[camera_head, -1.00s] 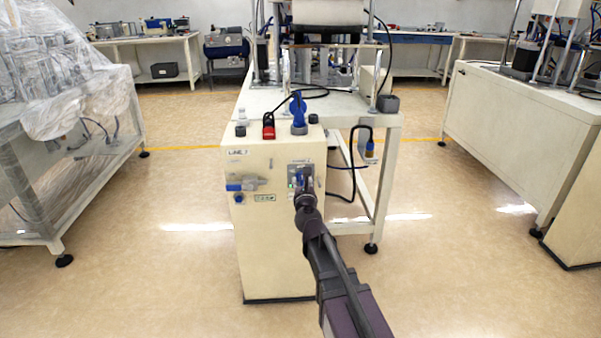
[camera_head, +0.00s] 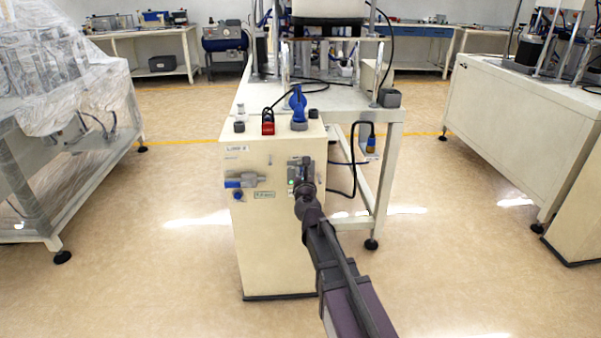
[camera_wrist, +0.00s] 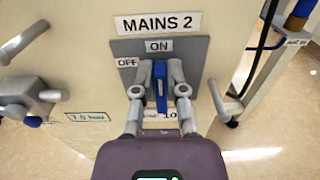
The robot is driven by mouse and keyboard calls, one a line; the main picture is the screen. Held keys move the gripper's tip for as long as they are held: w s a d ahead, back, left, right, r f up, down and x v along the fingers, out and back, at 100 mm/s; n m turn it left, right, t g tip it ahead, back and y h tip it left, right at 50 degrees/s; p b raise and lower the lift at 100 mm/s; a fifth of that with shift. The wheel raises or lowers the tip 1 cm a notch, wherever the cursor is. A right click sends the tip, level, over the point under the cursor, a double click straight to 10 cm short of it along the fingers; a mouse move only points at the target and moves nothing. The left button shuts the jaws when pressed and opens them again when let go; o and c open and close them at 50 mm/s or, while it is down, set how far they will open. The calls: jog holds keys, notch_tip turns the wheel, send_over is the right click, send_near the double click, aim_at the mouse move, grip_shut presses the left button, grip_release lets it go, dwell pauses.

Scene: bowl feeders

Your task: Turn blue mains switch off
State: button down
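The blue mains switch handle (camera_wrist: 161,85) stands upright on a grey plate (camera_wrist: 190,47) in the wrist view. The plate sits under a "MAINS 2" label, with "ON" above the handle and "OFF" at its upper left. My gripper (camera_wrist: 161,78) has one finger on each side of the handle, close to it; I cannot tell whether both fingers press on it. In the head view my gripper (camera_head: 303,186) is at the front of the cream cabinet (camera_head: 265,245) and hides most of the switch.
A grey and blue valve (camera_head: 243,181) sticks out left of the switch. A red padlock (camera_head: 268,123) and a blue lever (camera_head: 298,106) are on the cabinet top. A grey bar handle (camera_wrist: 218,98) is close to the right finger. Floor is open on both sides.

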aim_at(294, 172)
jog(key=shift+a+n, duration=0.15)
jog(key=shift+n, duration=0.15)
jog(key=n, duration=0.5)
jog(key=a+f+n+b, duration=0.1)
jog(key=n, duration=0.5)
jog(key=a+f+n+b, duration=0.1)
jog(key=n, duration=0.5)
jog(key=shift+w+f, duration=0.1)
jog(key=shift+w, duration=0.05)
jog(key=shift+n, duration=0.3)
dwell(0.5)
jog(key=c, duration=0.7)
grip_release()
jog(key=shift+d, duration=0.1)
